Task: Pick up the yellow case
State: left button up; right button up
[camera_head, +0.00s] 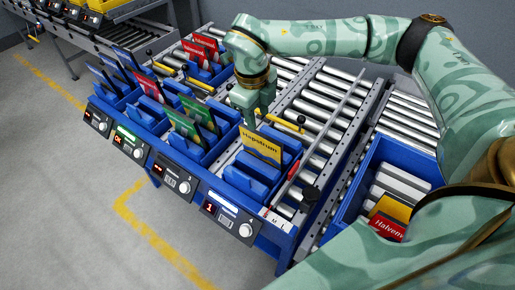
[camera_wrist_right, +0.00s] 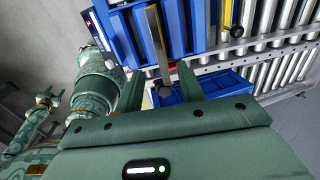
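A yellow case (camera_head: 262,146) with dark lettering stands tilted in a slot of the nearest blue slotted rack. My right gripper (camera_head: 252,118) points down right above its top edge. Gaps show on both sides, so the gripper is open. A second yellow case (camera_head: 393,209) lies in a blue tote at the right. My left gripper is out of the head view; green parts at the wrist view's left edge are too unclear to tell.
The blue tote (camera_head: 372,163) also holds a red case (camera_head: 386,227) and several pale ones. More slotted racks with red (camera_head: 196,53), green (camera_head: 187,127) and blue cases run to the back left. Roller conveyors (camera_head: 319,104) lie behind the racks. The grey floor (camera_head: 75,180) at left is clear.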

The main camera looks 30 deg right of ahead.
aim_at(260, 134)
jog(key=f, duration=0.5)
jog(key=d+f+b, duration=0.1)
jog(key=f, duration=0.1)
jog(key=shift+w+f, duration=0.2)
jog(key=shift+f, duration=0.55)
jog(key=f, duration=0.3)
jog(key=f+b, duration=0.1)
jog(key=f, duration=0.1)
jog(key=shift+w+d, duration=0.15)
jog(key=shift+d, duration=0.25)
jog(key=shift+r, duration=0.1)
grip_shut()
